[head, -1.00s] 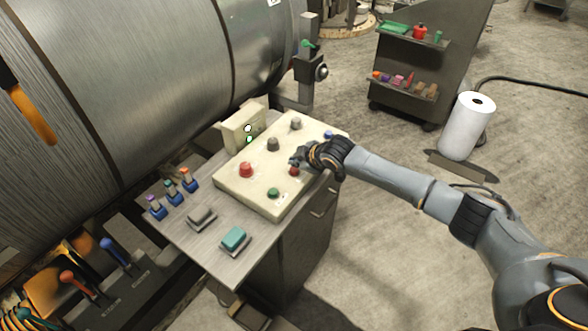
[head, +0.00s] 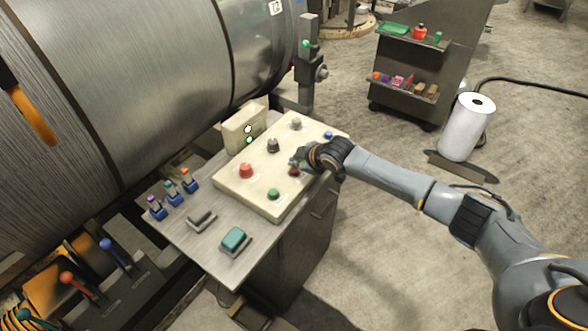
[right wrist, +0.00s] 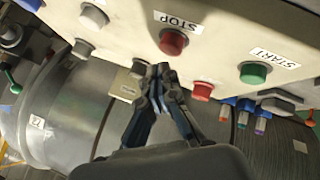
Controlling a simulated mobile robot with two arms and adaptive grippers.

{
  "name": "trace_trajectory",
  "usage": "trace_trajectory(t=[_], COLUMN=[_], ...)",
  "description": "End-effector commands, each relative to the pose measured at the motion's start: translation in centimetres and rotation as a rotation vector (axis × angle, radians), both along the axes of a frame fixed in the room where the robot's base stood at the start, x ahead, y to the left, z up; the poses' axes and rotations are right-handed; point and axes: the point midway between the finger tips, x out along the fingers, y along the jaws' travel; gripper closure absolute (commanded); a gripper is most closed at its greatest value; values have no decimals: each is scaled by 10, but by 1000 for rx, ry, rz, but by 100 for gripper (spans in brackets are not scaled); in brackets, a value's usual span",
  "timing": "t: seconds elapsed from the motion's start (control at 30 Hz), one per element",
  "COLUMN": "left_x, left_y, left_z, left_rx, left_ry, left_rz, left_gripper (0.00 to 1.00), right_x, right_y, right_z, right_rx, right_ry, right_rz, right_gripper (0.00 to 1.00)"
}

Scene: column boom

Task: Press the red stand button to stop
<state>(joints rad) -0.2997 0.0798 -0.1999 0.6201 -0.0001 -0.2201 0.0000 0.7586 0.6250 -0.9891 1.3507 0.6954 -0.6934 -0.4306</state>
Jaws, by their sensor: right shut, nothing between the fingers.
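The red button under the STOP label (right wrist: 178,22) is on the cream control panel. This red stop button (right wrist: 173,41) is just beyond my fingertips in the right wrist view. In the head view the stop button (head: 293,171) is partly covered by my right gripper (head: 298,163). The right gripper is shut and empty in the right wrist view (right wrist: 160,72), its tips at the button's lower edge. I cannot tell whether they touch it. A larger red button (head: 246,170) sits further left on the panel. My left gripper is not in view.
The panel (head: 234,188) also bears a green START button (head: 273,193) and grey knobs (head: 273,145). A teal rocker (head: 234,238) and a grey rocker (head: 201,219) are on the cabinet top. A large metal drum (head: 150,80) stands behind. Open floor lies right of the cabinet.

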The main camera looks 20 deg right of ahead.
Motion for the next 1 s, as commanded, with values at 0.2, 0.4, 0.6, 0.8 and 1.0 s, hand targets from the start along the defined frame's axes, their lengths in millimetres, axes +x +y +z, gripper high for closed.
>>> trace_trajectory(t=[0.2,0.4,0.6,0.8,1.0], left_x=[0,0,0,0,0], left_y=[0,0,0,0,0], left_z=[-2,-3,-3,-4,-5], left_rx=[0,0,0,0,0], left_ry=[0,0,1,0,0], left_rz=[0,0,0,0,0], left_gripper=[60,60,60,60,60], right_x=[0,0,0,0,0], right_y=[0,0,0,0,0], right_z=[-6,-8,-8,-10,-13], right_rx=[1,1,0,0,0], right_ry=[0,-1,0,0,0], right_rz=[-1,1,0,0,0], right_gripper=[100,100,100,100,100])
